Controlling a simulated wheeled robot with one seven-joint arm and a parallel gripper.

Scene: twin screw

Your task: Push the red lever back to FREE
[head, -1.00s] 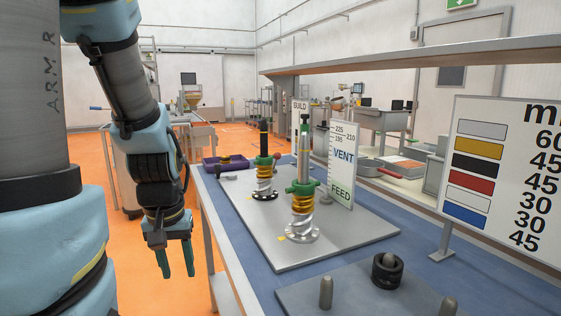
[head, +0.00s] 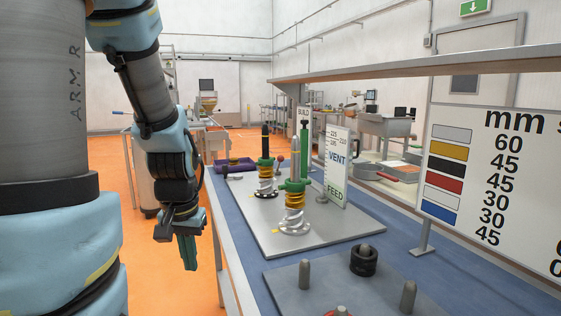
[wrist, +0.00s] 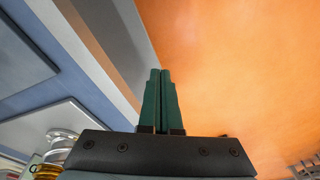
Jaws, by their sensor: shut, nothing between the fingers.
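A small red knob (head: 281,158) on a thin stem stands behind the green-collared screws in the head view; it looks like the red lever, but it is too small to tell its setting. No FREE mark can be read. My gripper (head: 187,252) hangs at the left of the bench, over the orange floor, well apart from the knob. Its green fingers point down and are shut together with nothing between them. The closed fingers also show in the wrist view (wrist: 160,100), beside the bench edge. The knob is not seen there.
Two upright screw stacks (head: 294,205) (head: 265,175) stand on a grey plate (head: 330,229) on the blue bench top. A VENT/FEED sign (head: 337,165) stands beside them. A nearer plate (head: 295,283) holds pegs and a black ring (head: 364,262). A colour chart (head: 490,175) stands at right.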

